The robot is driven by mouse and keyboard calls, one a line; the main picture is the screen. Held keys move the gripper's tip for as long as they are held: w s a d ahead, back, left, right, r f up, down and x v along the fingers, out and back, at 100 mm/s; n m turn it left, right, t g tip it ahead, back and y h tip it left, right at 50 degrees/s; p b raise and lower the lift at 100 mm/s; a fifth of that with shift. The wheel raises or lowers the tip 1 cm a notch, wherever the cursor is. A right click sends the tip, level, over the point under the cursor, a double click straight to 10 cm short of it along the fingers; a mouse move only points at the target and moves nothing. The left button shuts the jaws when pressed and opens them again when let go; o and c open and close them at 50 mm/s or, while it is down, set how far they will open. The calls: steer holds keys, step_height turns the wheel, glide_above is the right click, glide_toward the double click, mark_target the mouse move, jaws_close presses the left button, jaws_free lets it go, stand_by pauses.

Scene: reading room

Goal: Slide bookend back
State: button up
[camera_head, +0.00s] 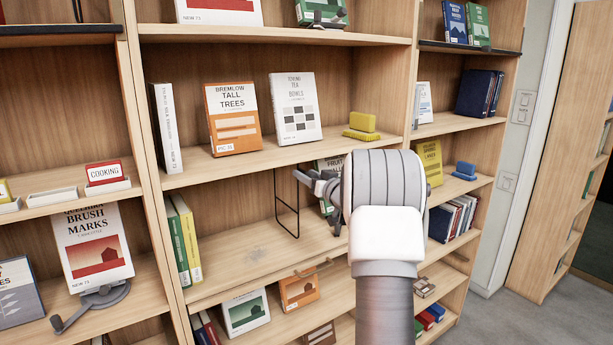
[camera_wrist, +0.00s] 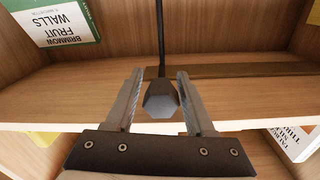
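The bookend is a thin black wire frame (camera_head: 276,190) standing upright on the middle shelf, left of my gripper in the head view. In the wrist view a black rod (camera_wrist: 161,40) ends in a dark six-sided knob (camera_wrist: 160,98), apparently part of the bookend. My gripper (camera_head: 308,182) reaches into this shelf bay. In the wrist view my gripper (camera_wrist: 160,74) is open, with one finger on each side of the knob and narrow gaps showing. Contact cannot be confirmed. My arm hides the right part of the bay in the head view.
A green-edged book, Fruit Walls (camera_wrist: 60,22), is partly hidden behind my gripper. Green and yellow books (camera_head: 184,240) stand at the bay's left end. The shelf board (camera_head: 245,255) between them is bare. The shelf above holds Tall Trees (camera_head: 233,120) and a yellow block (camera_head: 362,122).

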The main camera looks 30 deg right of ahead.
steer(key=shift+o, duration=0.9)
steer(key=shift+s, duration=0.1)
steer(key=s+b, duration=0.3)
steer(key=s, duration=1.4)
steer(key=shift+s+a, duration=0.15)
steer(key=shift+a, duration=0.15)
steer(key=shift+r, duration=0.1)
